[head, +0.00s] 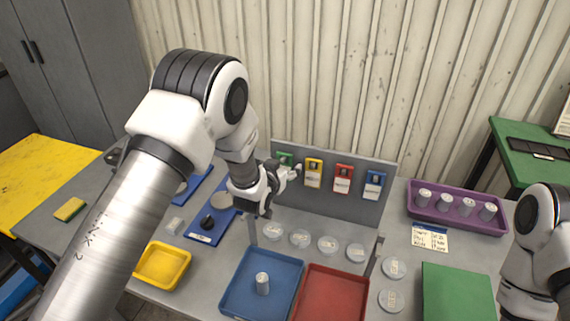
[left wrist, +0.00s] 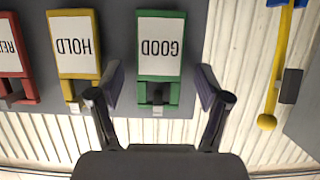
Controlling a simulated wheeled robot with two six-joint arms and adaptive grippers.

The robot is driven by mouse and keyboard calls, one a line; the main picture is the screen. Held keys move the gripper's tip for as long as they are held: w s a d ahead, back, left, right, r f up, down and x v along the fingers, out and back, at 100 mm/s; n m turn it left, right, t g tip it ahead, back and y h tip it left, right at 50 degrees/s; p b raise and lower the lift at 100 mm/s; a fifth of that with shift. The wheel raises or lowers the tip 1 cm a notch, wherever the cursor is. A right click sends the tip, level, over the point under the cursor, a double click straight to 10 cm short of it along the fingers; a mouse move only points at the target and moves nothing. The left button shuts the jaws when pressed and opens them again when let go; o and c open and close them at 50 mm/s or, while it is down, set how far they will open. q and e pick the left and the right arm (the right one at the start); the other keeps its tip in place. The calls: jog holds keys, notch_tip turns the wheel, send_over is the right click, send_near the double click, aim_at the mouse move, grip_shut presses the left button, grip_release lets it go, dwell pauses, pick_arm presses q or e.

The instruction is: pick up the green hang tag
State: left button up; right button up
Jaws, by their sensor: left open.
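The green hang tag (head: 285,158) hangs at the left end of the grey upright board, partly hidden by my left gripper in the head view. In the left wrist view the green tag (left wrist: 160,45) appears upside down, with a white label reading GOOD and a dark clip at its top. My left gripper (head: 292,174) is in front of the board at this tag. Its two fingers (left wrist: 160,85) are spread, one on each side of the green tag's clip end, with nothing held. My right gripper is out of view.
A yellow HOLD tag (left wrist: 75,45) hangs close beside the green one, near one finger. Red (head: 343,180) and blue (head: 374,185) tags hang farther right. Blue (head: 232,312) and red trays, clear round dishes and a purple tray (head: 481,227) of cylinders occupy the table.

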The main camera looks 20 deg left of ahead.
aim_at(284, 166)
pick_arm(q)
jog(key=shift+s+r, duration=0.15)
jog(key=shift+s, duration=0.1)
jog(key=shift+d, duration=0.1)
jog(key=c, duration=1)
jog(key=shift+r+b, duration=0.4)
jog(key=shift+b, duration=0.35)
jog(key=s+b, duration=0.1)
jog(key=s, duration=0.2)
jog(key=shift+s+r+b, duration=0.4)
jog(key=shift+s+r, duration=0.05)
jog(key=shift+r, duration=0.1)
notch_tip(284, 166, up, 13)
jog(key=shift+r+b, duration=0.1)
jog(key=shift+b, duration=0.75)
